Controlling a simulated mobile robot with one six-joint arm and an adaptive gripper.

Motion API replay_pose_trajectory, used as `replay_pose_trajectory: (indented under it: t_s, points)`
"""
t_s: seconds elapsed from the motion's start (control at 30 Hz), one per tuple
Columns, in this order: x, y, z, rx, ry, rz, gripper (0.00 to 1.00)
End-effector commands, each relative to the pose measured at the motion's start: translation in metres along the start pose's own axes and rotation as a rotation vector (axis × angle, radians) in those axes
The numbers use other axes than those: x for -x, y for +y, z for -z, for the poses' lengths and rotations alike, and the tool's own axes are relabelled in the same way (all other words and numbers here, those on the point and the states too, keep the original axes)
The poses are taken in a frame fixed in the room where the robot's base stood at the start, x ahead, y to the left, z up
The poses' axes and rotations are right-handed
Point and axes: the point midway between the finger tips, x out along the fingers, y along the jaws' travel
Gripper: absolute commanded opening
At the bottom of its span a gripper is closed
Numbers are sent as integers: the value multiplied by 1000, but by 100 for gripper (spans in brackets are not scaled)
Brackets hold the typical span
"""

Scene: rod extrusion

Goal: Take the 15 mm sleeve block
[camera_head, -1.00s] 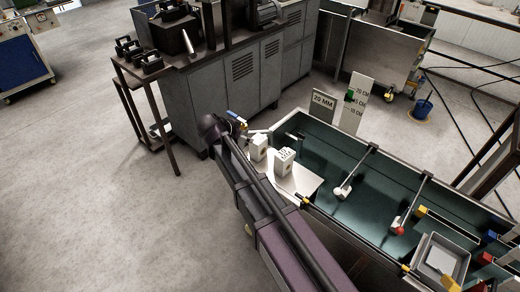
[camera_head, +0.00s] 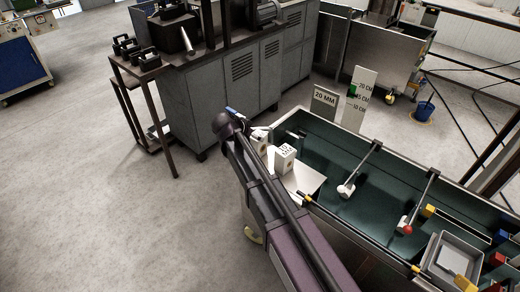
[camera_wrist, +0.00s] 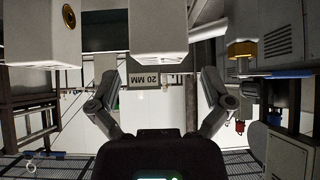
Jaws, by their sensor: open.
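Two white blocks stand on a pale plate (camera_head: 308,181) at the near left end of the green trough. The right one (camera_head: 284,159) carries dark lettering too small to read surely. The left one (camera_head: 259,138) is partly hidden behind my arm. In the wrist view, a white block (camera_wrist: 158,30) shows at the top centre, and another (camera_wrist: 35,32) with a brass end is at the top left. My gripper (camera_wrist: 160,82) is open and empty, its two fingers spread below the centre block in the picture. I cannot tell which block is the 15 mm sleeve.
A "20 MM" sign (camera_head: 324,101) and a white height scale (camera_head: 360,95) stand behind the trough (camera_head: 376,204). The trough holds rods with knobs and a grey tray (camera_head: 452,254). Grey cabinets (camera_head: 240,85) stand behind my arm. The floor at left is clear.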

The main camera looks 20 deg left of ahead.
Motion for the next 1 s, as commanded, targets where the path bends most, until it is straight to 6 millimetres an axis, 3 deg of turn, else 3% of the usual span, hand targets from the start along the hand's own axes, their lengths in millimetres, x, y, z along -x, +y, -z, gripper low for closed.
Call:
replay_pose_trajectory:
  t_s: [0.57,1.0]
  points:
    - [-7,0,-1,0,0,1,100]
    - [-45,0,-4,0,0,0,100]
